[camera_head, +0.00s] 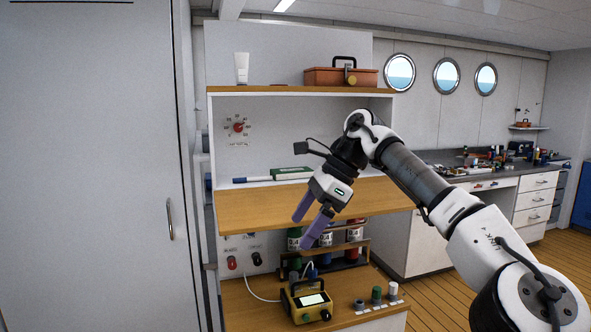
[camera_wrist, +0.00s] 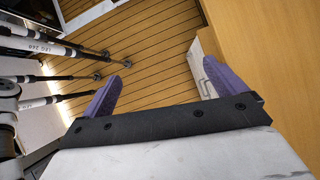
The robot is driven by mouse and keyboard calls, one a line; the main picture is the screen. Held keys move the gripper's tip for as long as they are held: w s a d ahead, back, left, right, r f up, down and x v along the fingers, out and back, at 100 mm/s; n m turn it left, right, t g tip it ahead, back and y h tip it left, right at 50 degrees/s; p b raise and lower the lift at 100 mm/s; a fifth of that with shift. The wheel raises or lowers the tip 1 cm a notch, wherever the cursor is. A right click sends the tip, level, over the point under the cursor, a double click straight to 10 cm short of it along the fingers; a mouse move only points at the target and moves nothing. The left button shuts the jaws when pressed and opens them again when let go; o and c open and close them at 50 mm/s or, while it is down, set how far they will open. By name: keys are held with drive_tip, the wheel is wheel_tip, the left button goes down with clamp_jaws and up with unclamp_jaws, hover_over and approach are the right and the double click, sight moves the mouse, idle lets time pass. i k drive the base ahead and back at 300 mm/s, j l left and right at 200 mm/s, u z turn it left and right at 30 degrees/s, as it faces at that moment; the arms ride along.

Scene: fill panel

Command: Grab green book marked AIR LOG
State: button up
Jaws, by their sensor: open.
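A green book (camera_head: 293,173) lies flat on the middle shelf in the head view, with white page edges showing; its marking is too small to read. My gripper (camera_head: 307,226) is open and empty, its purple fingers pointing down and left in front of the wooden shelf front, lower than the book and apart from it. In the wrist view my gripper (camera_wrist: 160,85) shows both fingers spread over the plank floor, with nothing between them. The book is not in the wrist view.
A blue marker-like rod (camera_head: 252,180) lies left of the book. A wooden ledge (camera_head: 250,213) juts out below. Bottles in a rack (camera_head: 352,254) and a yellow device (camera_head: 307,302) stand lower. An orange toolbox (camera_head: 328,78) and a white tube (camera_head: 242,68) are on top.

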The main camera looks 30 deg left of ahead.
sight(287, 174)
drive_tip(key=i+j, duration=0.3)
drive_tip(key=i, duration=0.2)
drive_tip(key=i+j, duration=0.3)
drive_tip(key=i, duration=0.2)
drive_tip(key=i+j, duration=0.3)
drive_tip(key=i, duration=0.2)
